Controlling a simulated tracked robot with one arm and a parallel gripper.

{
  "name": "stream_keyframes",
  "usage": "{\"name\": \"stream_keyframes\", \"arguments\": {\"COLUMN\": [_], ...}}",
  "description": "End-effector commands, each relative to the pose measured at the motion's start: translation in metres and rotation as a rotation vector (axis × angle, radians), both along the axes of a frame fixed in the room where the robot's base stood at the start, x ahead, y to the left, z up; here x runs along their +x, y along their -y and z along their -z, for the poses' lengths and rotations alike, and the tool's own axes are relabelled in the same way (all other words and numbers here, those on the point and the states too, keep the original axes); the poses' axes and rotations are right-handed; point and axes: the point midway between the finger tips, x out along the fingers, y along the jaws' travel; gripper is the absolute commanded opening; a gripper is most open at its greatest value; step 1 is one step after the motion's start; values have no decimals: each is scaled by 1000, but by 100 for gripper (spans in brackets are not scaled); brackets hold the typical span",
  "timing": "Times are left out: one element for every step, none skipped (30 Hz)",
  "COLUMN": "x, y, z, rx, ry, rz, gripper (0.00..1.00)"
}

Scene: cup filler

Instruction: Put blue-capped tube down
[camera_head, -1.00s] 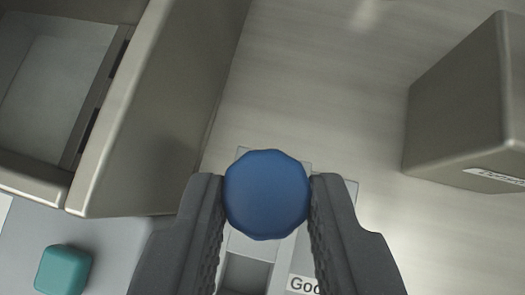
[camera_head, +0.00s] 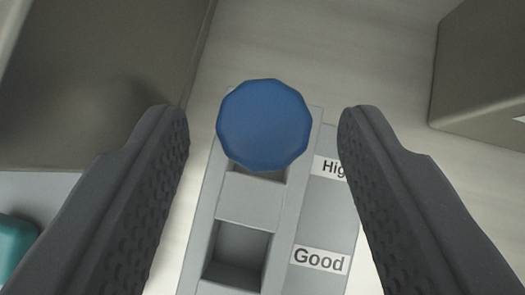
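The blue-capped tube (camera_head: 264,124) is seen from above, with only its round blue cap showing. It stands at the far slot of a grey rack (camera_head: 247,202), the slot beside the "High" label (camera_head: 329,170). The cap hides the tube's body and most of that slot. My gripper (camera_head: 263,130) is open, with one finger on each side of the cap and clear gaps between. An empty square slot (camera_head: 238,254) lies nearer, beside the "Good" label (camera_head: 320,261).
A grey-brown box wall (camera_head: 95,90) rises at the upper left. Another grey box (camera_head: 490,75) stands at the upper right. A teal object (camera_head: 14,244) is at the lower left edge. Bare pale floor (camera_head: 330,50) lies beyond the rack.

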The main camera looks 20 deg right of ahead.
Motion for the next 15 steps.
{"name": "stream_keyframes", "arguments": {"x": [0,0,0,0,0,0,-1,-2,-3,-4,-6,-8,-10,-13,-16], "y": [0,0,0,0,0,0,0,0,-1,-1,-2,-2,-3,-4,-5], "z": [0,0,0,0,-1,-2,-3,-4,-5,-7,-9,-12,-15,-18,-22], "rx": [0,0,0,0,0,1,0,1,0,-1,-1,-1,-1,-1,-1], "ry": [0,0,0,0,0,0,0,0,0,0,0,1,1,2,3], "rz": [0,0,0,0,0,1,0,1,0,1,1,1,1,1,1], "gripper": [47,47,47,47,47,47,47,47,47,47,47,47,47,47,47]}}
